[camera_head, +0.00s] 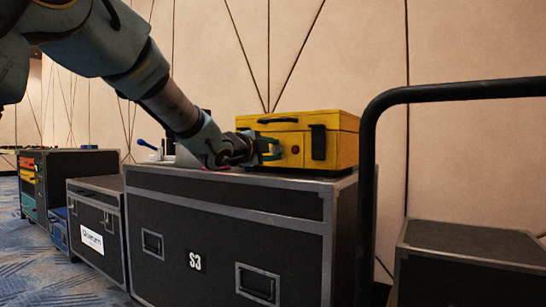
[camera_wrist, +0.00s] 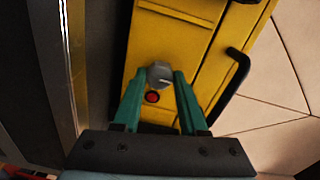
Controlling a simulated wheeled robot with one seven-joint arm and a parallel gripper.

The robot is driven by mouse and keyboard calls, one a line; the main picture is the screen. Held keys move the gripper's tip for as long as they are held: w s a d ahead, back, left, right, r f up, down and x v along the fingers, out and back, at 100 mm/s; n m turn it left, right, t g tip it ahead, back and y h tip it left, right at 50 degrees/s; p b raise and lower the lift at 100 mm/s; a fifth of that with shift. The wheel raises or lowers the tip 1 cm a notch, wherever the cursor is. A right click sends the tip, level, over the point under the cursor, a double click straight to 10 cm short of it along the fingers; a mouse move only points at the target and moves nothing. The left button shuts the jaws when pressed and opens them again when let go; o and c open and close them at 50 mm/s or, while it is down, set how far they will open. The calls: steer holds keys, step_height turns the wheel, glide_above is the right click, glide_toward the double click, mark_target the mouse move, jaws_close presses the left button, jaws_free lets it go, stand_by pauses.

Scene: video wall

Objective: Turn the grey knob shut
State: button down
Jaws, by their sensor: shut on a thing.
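The grey knob (camera_wrist: 160,74) sits on the face of a yellow case (camera_wrist: 147,40), with a red button (camera_wrist: 152,98) beside it in the wrist view. My gripper (camera_wrist: 160,80) has its two green fingers on either side of the knob and is shut on it. In the head view the yellow case (camera_head: 335,125) stands on a black flight case. My gripper (camera_head: 277,149) is at the left part of its front face. The knob is hidden behind the fingers there. A red dot (camera_head: 295,150) shows just right of the fingers.
The black flight case (camera_head: 205,240) marked S3 bears the yellow case. A black curved rail (camera_head: 367,180) rises at the right in front. A blue-handled item (camera_head: 148,146) stands left of my arm. More cases stand at left (camera_head: 95,220) and right (camera_head: 470,245).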

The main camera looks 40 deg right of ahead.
stand_by(0.4)
steer(key=shift+c, duration=2.2)
jaws_free()
steer(key=p+v, duration=0.2)
steer(key=v, duration=0.9)
steer(key=shift+d, duration=0.1)
